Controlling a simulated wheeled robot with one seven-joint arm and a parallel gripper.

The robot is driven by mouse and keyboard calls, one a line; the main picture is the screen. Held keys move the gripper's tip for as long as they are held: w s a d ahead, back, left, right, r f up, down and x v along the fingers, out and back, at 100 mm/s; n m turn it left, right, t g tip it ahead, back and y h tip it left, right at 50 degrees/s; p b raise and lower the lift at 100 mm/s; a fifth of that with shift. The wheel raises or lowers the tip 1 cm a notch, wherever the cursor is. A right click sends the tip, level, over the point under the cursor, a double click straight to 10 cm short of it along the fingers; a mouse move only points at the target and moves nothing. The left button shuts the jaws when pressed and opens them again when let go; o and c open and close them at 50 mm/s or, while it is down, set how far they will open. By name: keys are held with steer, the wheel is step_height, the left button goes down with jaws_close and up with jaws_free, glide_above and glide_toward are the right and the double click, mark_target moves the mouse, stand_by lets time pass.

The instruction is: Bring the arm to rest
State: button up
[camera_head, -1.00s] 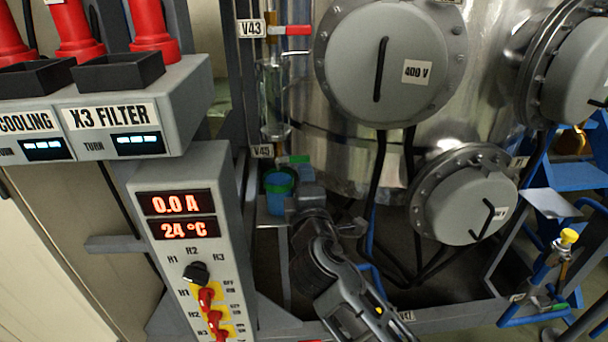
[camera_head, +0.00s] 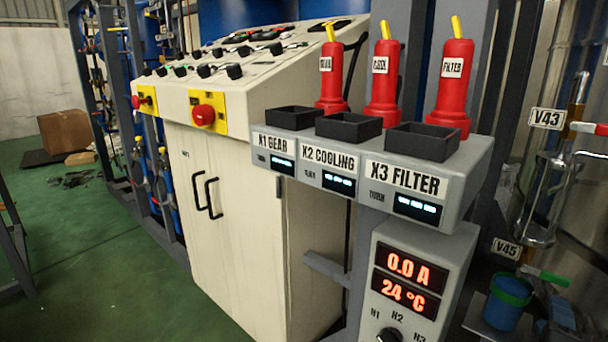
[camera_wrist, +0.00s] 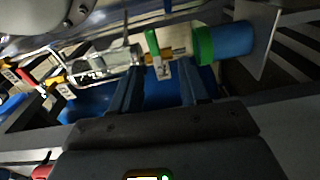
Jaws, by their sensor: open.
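My gripper (camera_wrist: 160,82) shows in the wrist view with its two fingers apart and nothing between them. Beyond the fingertips are a green valve handle (camera_wrist: 152,42) and a small white tag (camera_wrist: 161,70). A blue container with a green rim (camera_wrist: 228,42) is just right of them, apart from the fingers. In the head view the same blue container (camera_head: 506,305) stands below the V45 tag (camera_head: 507,249) at the lower right. Most of my arm is outside the head view.
A glass vessel (camera_head: 548,205) hangs above the V45 valve. A beige cabinet (camera_head: 232,220) is in the middle. Green floor (camera_head: 90,270) is open at left.

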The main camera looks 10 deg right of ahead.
steer(key=s+a+f+t+y+p, duration=0.4)
steer(key=s+a+y, duration=0.5)
steer(key=s+a, duration=0.55)
steer(key=s+a+r+m+y+p, duration=0.1)
steer(key=s+a+r+m+y, duration=0.1)
steer(key=s, duration=0.5)
steer(key=s+a+r+m+y+p, duration=0.2)
steer(key=s+a+r+m, duration=0.3)
steer(key=s+a+r, duration=0.1)
steer(key=shift+s+a+r+m+g+y, duration=0.3)
steer(key=shift+s+r, duration=0.25)
steer(key=shift+r, duration=0.15)
steer(key=shift+w, duration=0.1)
